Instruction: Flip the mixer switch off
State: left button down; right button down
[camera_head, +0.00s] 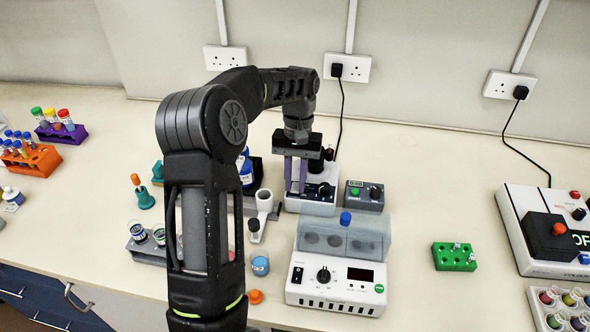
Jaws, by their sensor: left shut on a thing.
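The mixer (310,205) is a white box near the middle of the bench, with a black top part and a black knob (324,188) on its front. My left gripper (295,190) points down at the left part of the mixer. Its two fingers stand a little apart, with the tips at the front panel, shut on a small part there that I take for the mixer switch. The fingers hide that part, so its position cannot be told. My right gripper is out of view.
A grey box with a knob (364,196) stands right of the mixer. A white device with a clear lid (336,286) is in front. A green rack (454,257) is farther right. Bottles and a grey rack (146,252) stand around my left arm.

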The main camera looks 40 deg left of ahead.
pick_arm(q)
jog(key=c, duration=1.3)
grip_release()
